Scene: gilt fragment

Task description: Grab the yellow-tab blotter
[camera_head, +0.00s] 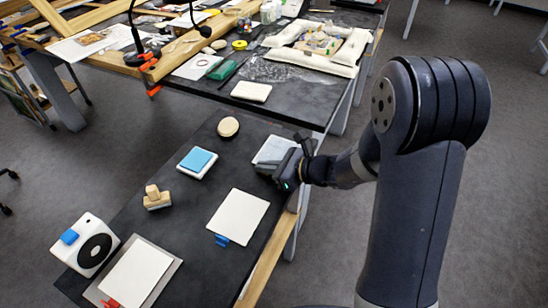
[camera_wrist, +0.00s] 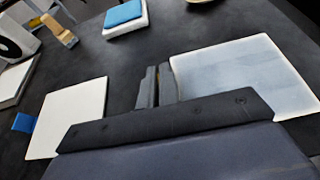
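The pale blotter (camera_head: 272,149) lies flat near the right edge of the near dark table. It also shows at the right of the wrist view (camera_wrist: 245,75), where a sliver of yellow, likely its tab, shows at its left edge beside my gripper's finger. My gripper (camera_head: 285,168) is low at the blotter's near right side. In the wrist view its fingers (camera_wrist: 157,84) are close together at the blotter's left edge. They cover most of the tab, and I cannot tell whether they are closed on it.
A white sheet with a blue tab (camera_head: 238,215) and a sheet with a red tab (camera_head: 137,274) lie nearer. A blue-topped block (camera_head: 198,161), a wooden stamp (camera_head: 156,198), a round pale item (camera_head: 228,127) and a white device (camera_head: 86,243) stand left. A cluttered table is behind.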

